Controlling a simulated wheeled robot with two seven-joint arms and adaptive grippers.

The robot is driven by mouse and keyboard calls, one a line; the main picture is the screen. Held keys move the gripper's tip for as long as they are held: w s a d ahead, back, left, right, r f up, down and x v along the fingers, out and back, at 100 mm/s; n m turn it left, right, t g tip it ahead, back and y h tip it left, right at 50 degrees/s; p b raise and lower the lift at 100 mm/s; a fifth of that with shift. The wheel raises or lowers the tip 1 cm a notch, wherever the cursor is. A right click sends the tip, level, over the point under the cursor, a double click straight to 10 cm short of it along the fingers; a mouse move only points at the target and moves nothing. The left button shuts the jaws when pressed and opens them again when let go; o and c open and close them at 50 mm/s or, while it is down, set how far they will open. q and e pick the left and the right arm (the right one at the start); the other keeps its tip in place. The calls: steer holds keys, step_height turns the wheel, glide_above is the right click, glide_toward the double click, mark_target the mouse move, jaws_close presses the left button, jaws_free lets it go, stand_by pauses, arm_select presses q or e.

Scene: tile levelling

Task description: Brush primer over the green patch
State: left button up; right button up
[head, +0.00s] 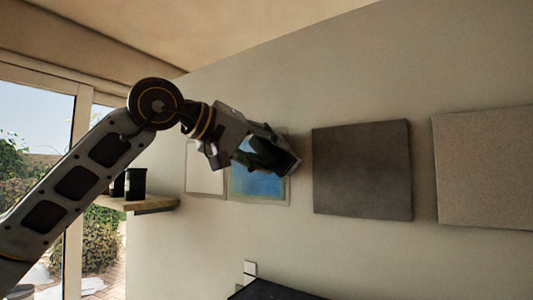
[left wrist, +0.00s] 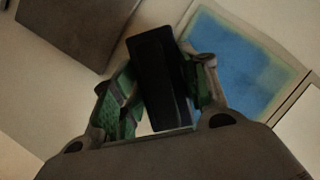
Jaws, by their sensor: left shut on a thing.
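My left gripper (head: 272,152) is in front of the wall, shut on a dark block-like tool (head: 284,160). The tool also shows in the left wrist view (left wrist: 158,75) as a black block between the green inner sides of the fingers; no bristles can be made out. A square patch (head: 257,184) on the wall, just behind the gripper, looks mostly blue with a greenish edge and a pale border. It also shows in the left wrist view (left wrist: 235,62). The gripper and tool hide its upper right part. I cannot tell whether the tool touches it. My right gripper is not in view.
A pale panel (head: 205,170) adjoins the patch's left side. A dark grey square panel (head: 362,170) and a lighter speckled one (head: 486,168) hang to the right. A wooden shelf (head: 150,203) with black containers (head: 135,184) is at left. A dark surface (head: 270,291) lies below.

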arm_select(q)
steer(key=shift+w+a, duration=0.1)
steer(key=shift+a, duration=0.05)
steer(key=shift+w+a, duration=0.45)
steer(key=shift+a, duration=0.25)
steer(key=shift+w+a, duration=0.4)
steer(key=shift+a, duration=0.25)
steer(key=shift+w+a, duration=0.5)
steer(key=shift+a, duration=0.2)
steer(key=shift+w+a, duration=0.5)
steer(key=shift+a, duration=0.2)
steer(key=shift+a, duration=0.15)
steer(key=shift+w+a, duration=0.5)
steer(key=shift+a, duration=0.2)
steer(key=shift+w+a, duration=0.45)
steer(key=shift+a, duration=0.2)
steer(key=shift+a, duration=0.15)
steer(key=shift+w+a, duration=0.95)
steer(key=shift+a, duration=0.3)
steer(key=shift+s, duration=0.1)
